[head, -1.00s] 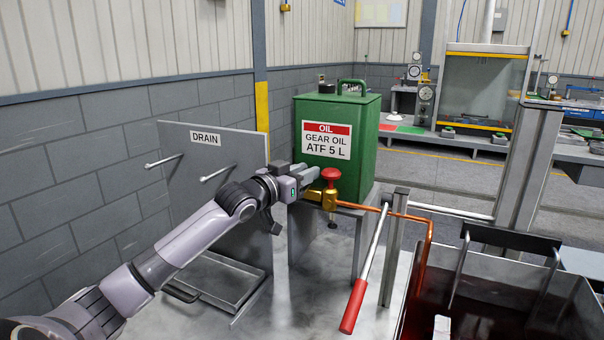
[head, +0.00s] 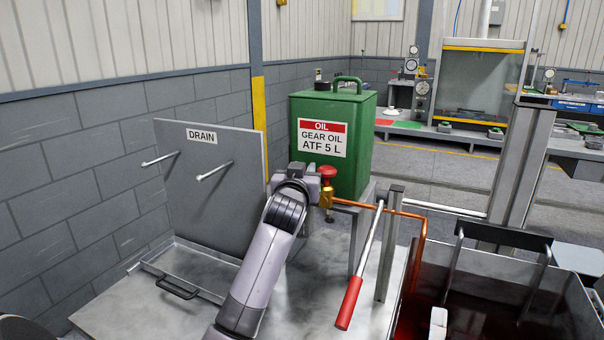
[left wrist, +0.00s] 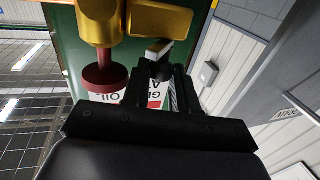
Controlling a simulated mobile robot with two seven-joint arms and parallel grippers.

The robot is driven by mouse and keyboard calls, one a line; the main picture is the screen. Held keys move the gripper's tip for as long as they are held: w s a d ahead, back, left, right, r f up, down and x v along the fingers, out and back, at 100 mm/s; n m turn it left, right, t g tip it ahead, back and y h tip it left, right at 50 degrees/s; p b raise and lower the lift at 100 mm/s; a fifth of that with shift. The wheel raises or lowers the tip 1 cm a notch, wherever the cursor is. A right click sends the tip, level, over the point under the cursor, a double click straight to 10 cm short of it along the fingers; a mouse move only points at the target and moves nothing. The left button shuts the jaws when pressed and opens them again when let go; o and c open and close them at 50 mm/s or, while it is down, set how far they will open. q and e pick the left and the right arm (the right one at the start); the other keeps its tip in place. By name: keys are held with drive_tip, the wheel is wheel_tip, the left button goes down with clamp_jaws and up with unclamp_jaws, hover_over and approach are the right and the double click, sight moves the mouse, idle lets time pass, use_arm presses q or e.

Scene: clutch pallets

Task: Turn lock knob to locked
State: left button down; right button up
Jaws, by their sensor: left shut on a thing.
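A red knob (head: 327,170) sits on a brass valve body (head: 326,197) in front of the green oil can (head: 335,165). My left gripper (head: 312,180) is just left of the valve, mostly hidden behind my own wrist. In the left wrist view, which is upside down, the red knob (left wrist: 105,77) and brass body (left wrist: 150,20) are beside my left gripper (left wrist: 158,75). The gripper is shut on a small dark part with a pale end (left wrist: 157,52), close to the brass; I cannot tell whether this is the lock knob.
A copper pipe (head: 395,213) runs right from the valve. A red-handled lever (head: 349,303) slants down in front. A DRAIN panel (head: 205,175) with two pegs stands at left above a metal tray (head: 190,275). A dark bin (head: 480,300) is at lower right.

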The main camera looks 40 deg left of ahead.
use_arm(q)
drive_tip(key=shift+w+d+r+n+g+y+b, duration=0.1)
drive_tip(key=shift+n+g+y+b, duration=0.55)
drive_tip(key=shift+y, duration=0.25)
drive_tip(key=c, duration=1.2)
unclamp_jaws()
